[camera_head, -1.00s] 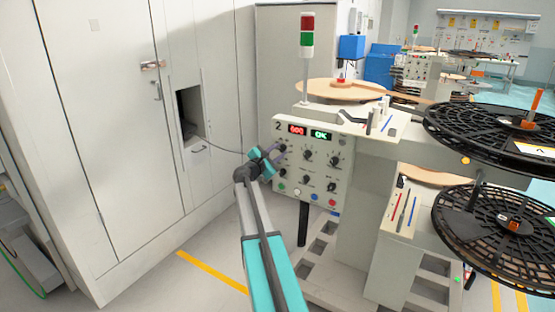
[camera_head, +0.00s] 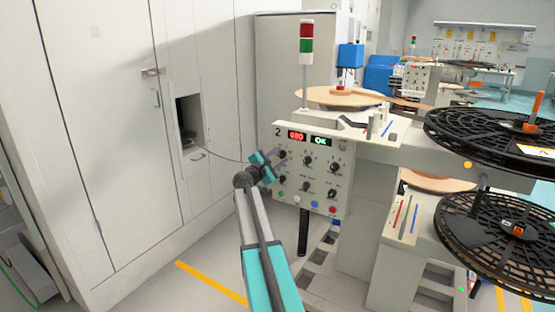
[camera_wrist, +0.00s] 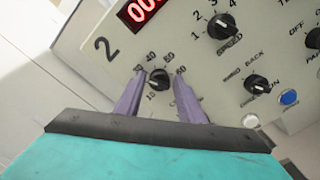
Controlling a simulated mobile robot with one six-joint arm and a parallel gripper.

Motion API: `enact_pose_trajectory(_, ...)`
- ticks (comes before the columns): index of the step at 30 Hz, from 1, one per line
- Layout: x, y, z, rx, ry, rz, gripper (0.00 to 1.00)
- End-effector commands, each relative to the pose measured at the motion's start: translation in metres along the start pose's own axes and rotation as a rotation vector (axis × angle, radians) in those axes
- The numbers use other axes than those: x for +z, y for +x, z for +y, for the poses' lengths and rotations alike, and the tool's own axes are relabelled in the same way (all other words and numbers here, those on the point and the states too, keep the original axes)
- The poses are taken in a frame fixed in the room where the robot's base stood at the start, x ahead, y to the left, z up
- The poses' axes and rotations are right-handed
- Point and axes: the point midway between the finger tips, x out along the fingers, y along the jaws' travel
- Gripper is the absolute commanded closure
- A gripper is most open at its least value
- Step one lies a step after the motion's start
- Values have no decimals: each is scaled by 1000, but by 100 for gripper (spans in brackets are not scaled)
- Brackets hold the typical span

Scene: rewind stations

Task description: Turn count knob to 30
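A black dial knob (camera_wrist: 159,79) with a number scale around it sits on the panel of station 2 in the wrist view. In the head view my gripper (camera_head: 274,162) is at the left part of the control panel (camera_head: 318,180), hiding part of the knob area.
A speed knob (camera_wrist: 222,26) and a switch knob (camera_wrist: 257,84) are nearby, with a blue button (camera_wrist: 289,97) beside the latter. A red display (camera_wrist: 145,10) is above. Cabinets (camera_head: 110,130) stand left; black reels (camera_head: 490,135) stand right.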

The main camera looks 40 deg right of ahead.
Motion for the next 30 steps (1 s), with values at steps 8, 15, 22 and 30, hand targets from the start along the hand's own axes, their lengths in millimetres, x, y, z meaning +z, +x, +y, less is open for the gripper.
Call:
enact_pose_trajectory(8, -2, -2, 0, 1, 0, 3, 55)
enact_pose_trajectory(15, -3, -6, 0, 1, 0, 4, 55)
enact_pose_trajectory(22, -2, -25, -1, 1, 0, 4, 55)
enact_pose_trajectory(30, -1, -59, -1, 2, 0, 4, 55)
